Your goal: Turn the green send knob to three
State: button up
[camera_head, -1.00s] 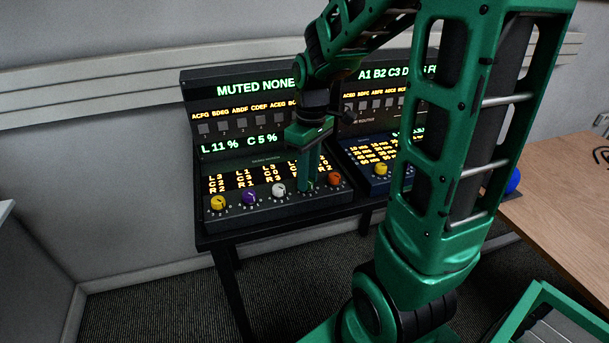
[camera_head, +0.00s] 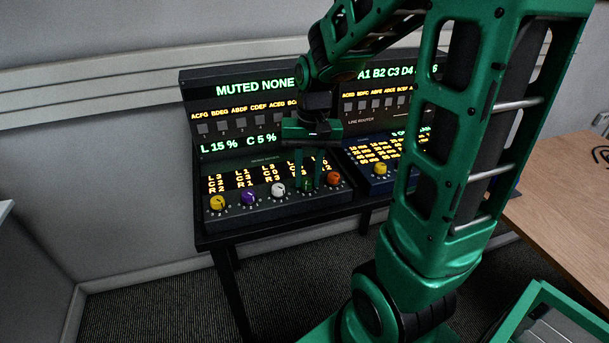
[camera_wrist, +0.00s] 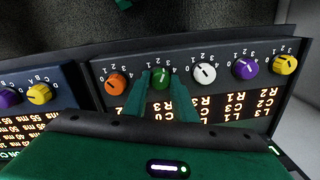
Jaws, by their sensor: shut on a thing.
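The green send knob (camera_head: 306,186) is on the sloped front panel of the left console, between the white knob (camera_head: 278,189) and the orange knob (camera_head: 334,178). It also shows in the wrist view (camera_wrist: 161,79). My gripper (camera_head: 308,184) reaches down from above, with one finger on each side of the green knob. In the wrist view my gripper (camera_wrist: 161,82) is shut on it. The fingers partly cover the knob and its scale, so I cannot read its setting. The console display (camera_head: 240,145) reads L 15 % and C 5 %.
A purple knob (camera_head: 249,197) and a yellow knob (camera_head: 217,202) stand farther left in the same row. The right console (camera_head: 385,175) has a yellow knob (camera_head: 381,169) near its front. A wooden table (camera_head: 560,190) is at the right. The orange knob is close beside my fingers.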

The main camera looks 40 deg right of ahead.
aim_at(309, 180)
jog(key=shift+w+m, duration=0.15)
jog(key=shift+m, duration=0.65)
jog(key=shift+r, duration=0.1)
jog(key=shift+a, duration=0.1)
jog(key=o, duration=1)
jog(key=shift+o, duration=0.2)
notch_tip(309, 180, up, 11)
jog(key=shift+s+d+f, duration=0.2)
jog(key=shift+d, duration=0.05)
